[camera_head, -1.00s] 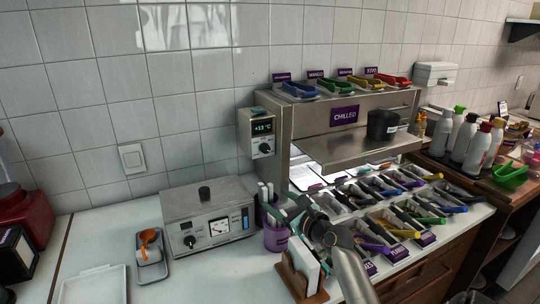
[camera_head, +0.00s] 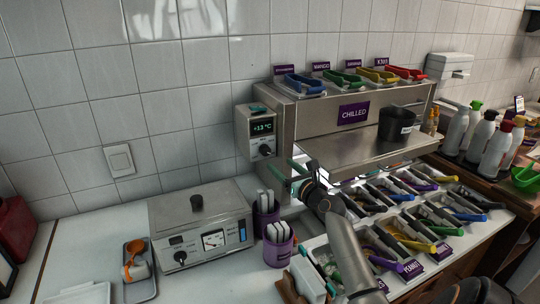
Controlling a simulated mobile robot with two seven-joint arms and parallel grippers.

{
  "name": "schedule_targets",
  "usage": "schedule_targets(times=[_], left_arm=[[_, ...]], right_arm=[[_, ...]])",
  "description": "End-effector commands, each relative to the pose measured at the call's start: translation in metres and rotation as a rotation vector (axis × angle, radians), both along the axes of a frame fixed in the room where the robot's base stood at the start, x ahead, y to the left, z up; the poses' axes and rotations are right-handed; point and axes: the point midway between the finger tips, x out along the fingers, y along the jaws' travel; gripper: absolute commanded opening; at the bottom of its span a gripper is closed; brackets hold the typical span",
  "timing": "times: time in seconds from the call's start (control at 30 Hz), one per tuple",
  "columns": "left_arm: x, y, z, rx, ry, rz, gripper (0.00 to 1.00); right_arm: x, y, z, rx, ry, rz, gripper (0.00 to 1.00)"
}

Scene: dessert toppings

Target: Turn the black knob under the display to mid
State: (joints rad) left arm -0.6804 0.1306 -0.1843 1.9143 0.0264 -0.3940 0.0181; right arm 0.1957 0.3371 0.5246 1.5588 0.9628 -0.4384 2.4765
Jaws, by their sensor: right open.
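The control box (camera_head: 256,119) is fixed to the left side of the steel chilled cabinet. Its display (camera_head: 262,127) reads +13 °C. The black knob (camera_head: 265,150) sits just under the display; its pointer is too small to read. My right gripper (camera_head: 286,170), with teal fingertips, is open and empty. In the picture it is just below and to the right of the knob, apart from it. Its arm comes up from the bottom. My left gripper is not in view.
A steel warmer (camera_head: 200,223) with its own black knob stands at left. Purple cups (camera_head: 277,246) of utensils stand below my right gripper. The chilled cabinet (camera_head: 300,124) and several topping trays with coloured tongs lie to the right.

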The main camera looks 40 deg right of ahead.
Motion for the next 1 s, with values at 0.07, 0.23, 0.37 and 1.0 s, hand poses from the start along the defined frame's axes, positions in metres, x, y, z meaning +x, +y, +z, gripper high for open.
schedule_targets(times=[0.07, 0.23, 0.37, 1.0], left_arm=[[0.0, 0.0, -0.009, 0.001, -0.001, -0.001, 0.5], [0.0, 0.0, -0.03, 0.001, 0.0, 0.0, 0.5], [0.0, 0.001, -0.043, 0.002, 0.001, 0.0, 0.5], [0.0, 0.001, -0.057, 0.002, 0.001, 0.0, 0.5]], right_arm=[[0.014, -0.004, -0.003, -0.002, -0.004, -0.001, 0.71], [0.041, -0.01, -0.005, -0.003, -0.002, 0.0, 0.71], [0.057, -0.014, -0.004, -0.003, -0.002, -0.001, 0.71], [0.078, -0.018, 0.0, -0.002, 0.0, 0.0, 0.68]])
